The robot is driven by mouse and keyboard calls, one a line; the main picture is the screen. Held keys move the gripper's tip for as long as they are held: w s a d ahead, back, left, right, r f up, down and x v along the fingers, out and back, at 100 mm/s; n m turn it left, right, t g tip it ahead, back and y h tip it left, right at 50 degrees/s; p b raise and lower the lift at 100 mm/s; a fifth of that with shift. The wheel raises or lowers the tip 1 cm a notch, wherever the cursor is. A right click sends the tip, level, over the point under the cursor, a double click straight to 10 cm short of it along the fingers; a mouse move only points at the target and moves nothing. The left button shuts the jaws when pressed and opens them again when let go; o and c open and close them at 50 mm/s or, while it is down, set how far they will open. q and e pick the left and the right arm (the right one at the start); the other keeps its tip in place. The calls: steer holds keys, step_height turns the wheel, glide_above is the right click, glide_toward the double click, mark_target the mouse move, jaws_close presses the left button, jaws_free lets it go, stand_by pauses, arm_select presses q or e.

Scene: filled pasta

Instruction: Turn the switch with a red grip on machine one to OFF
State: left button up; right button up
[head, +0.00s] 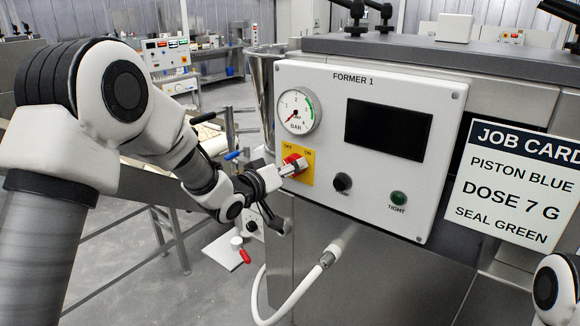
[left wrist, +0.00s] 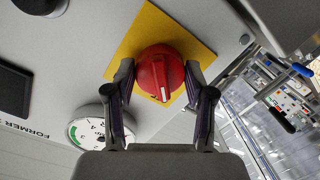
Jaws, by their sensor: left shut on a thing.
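Machine one is the white panel labelled FORMER 1 (head: 424,85). Its switch has a round red grip (head: 297,160) on a yellow plate (head: 307,178) with OFF at the left and ON at the right. In the left wrist view, the red grip (left wrist: 160,72) has a white mark towards the lower edge of the picture. My left gripper (head: 280,171) is at the switch, its fingers (left wrist: 160,80) shut on either side of the red grip. The gripper partly hides the grip in the head view, and I cannot tell which label the mark faces. My right gripper is out of view.
A pressure gauge (head: 297,111) sits just above the switch. A dark screen (head: 387,130), a black knob (head: 343,182) and a green TIGHT button (head: 398,198) are to its right. A white hose (head: 290,303) hangs below the panel. A job card (head: 517,178) stands at the right.

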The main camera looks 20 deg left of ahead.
arm_select(q)
steer(key=shift+w+r, duration=0.1)
steer(key=shift+r, duration=0.2)
steer(key=o, duration=1.2)
steer(key=shift+c, duration=0.2)
steer(key=shift+a+f, duration=0.1)
steer(key=shift+f, duration=0.1)
steer(key=v, duration=1.2)
